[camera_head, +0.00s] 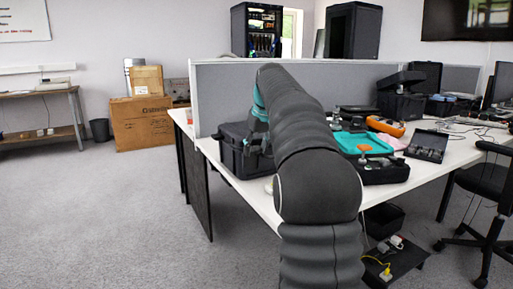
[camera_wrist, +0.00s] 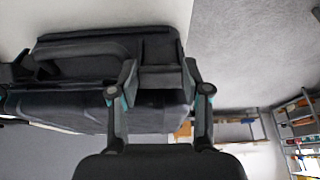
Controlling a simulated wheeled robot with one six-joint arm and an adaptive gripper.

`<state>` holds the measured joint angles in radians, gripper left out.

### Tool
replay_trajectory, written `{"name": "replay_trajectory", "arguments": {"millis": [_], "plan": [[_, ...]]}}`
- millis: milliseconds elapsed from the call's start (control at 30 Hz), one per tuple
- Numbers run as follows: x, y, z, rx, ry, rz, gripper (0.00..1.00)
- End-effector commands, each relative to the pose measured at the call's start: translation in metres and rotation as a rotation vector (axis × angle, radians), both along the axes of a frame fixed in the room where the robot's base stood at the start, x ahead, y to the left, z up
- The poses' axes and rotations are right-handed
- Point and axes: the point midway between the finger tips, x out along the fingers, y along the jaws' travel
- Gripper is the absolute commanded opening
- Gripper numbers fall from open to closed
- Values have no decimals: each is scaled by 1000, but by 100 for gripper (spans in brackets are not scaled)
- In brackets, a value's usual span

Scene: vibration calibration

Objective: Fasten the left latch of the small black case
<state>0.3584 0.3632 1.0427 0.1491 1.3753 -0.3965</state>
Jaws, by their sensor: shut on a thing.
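The small black case (camera_head: 233,151) stands on the left end of the white desk, partly behind my arm, and its lid looks closed. In the wrist view, where the picture is upside down, the case (camera_wrist: 75,108) fills the left and middle, with its handle (camera_wrist: 85,55) on the front face. My gripper (camera_wrist: 160,70) is at the front of the case, its two fingers on either side of the latch (camera_wrist: 163,80) near the right end of that view. The fingers are closed on this latch. In the head view my arm hides most of the gripper and the latch.
A grey partition (camera_head: 225,85) stands behind the case. To the right on the desk (camera_head: 440,165) are a teal tray (camera_head: 350,141), an orange device (camera_head: 386,126) and open black cases. The carpet (camera_head: 110,215) at the left is clear.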

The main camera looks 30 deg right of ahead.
Motion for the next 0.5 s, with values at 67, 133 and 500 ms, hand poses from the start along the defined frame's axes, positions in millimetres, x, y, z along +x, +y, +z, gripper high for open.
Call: {"name": "replay_trajectory", "arguments": {"millis": [67,133,500], "plan": [[2,0,2,1,22,2,13],[4,0,5,-1,55,3,13],[12,0,4,-10,227,4,13]]}}
